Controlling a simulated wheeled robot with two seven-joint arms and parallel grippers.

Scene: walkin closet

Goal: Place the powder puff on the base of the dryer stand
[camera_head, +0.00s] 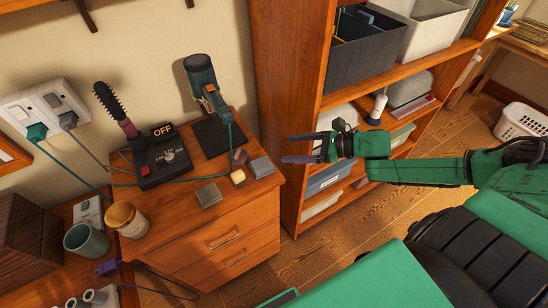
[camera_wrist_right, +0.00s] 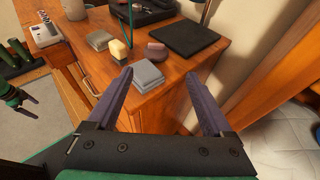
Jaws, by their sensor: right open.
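The dryer stand's flat black square base (camera_head: 212,137) lies at the back right of the wooden cabinet top, with the hair dryer (camera_head: 202,78) upright above it. Small items lie in front of it: a cream-yellow block (camera_head: 238,177), a rounded mauve piece (camera_head: 240,157) and two grey square pads (camera_head: 208,195) (camera_head: 262,167). I cannot tell for certain which is the powder puff. My right gripper (camera_head: 303,148) is open and empty, right of the cabinet. In the right wrist view its fingers frame the nearer grey pad (camera_wrist_right: 148,76). My left gripper (camera_wrist_right: 28,103) seems to show at that view's left edge.
A black control box (camera_head: 162,158) with a brush and cables stands left of the base. Two cups (camera_head: 128,219) (camera_head: 87,242) are at the front left. A tall wooden shelf (camera_head: 288,100) with bins stands on the right. The base's front part is clear.

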